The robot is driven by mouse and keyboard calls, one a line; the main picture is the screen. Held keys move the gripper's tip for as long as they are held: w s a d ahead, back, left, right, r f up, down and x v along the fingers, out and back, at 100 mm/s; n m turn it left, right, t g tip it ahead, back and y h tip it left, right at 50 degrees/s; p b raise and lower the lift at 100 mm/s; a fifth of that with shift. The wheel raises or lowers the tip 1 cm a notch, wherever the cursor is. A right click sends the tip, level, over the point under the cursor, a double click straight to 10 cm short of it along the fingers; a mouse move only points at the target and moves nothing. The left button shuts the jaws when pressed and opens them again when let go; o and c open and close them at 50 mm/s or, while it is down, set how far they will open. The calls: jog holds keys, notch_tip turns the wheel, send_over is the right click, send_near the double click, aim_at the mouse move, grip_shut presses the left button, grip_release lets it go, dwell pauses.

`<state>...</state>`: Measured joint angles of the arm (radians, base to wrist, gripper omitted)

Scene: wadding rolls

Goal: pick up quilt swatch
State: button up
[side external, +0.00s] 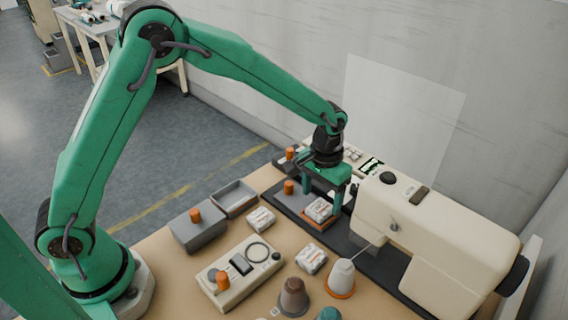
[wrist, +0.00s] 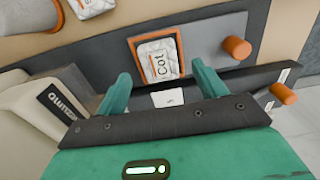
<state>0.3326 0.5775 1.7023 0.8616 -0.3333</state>
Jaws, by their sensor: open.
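A white quilted swatch with dark lettering (side external: 319,208) lies on an orange-edged pad (side external: 322,224) beside the cream machine. In the wrist view the swatch (wrist: 158,60) reads "Cot" and its orange border (wrist: 136,50) shows around it. My gripper (side external: 322,200) points down over this swatch, its green fingers on either side of it in the side view. In the wrist view my gripper (wrist: 161,78) is open, and nothing is held between the fingers. Whether the fingers touch the swatch cannot be told.
A cream machine (side external: 435,235) stands close on the right. Two similar white packets (side external: 261,219) (side external: 311,260) lie on the table. A grey tray (side external: 234,198), a grey box with an orange knob (side external: 197,232), a control box (side external: 238,275) and cones (side external: 294,298) stand around.

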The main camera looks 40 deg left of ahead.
aim_at(320, 206)
jog(key=shift+f, duration=1.45)
jog(key=c, duration=1.1)
jog(key=shift+c, duration=0.2)
jog(key=shift+r, duration=0.2)
notch_tip(320, 206, up, 10)
jog(key=shift+f, duration=0.15)
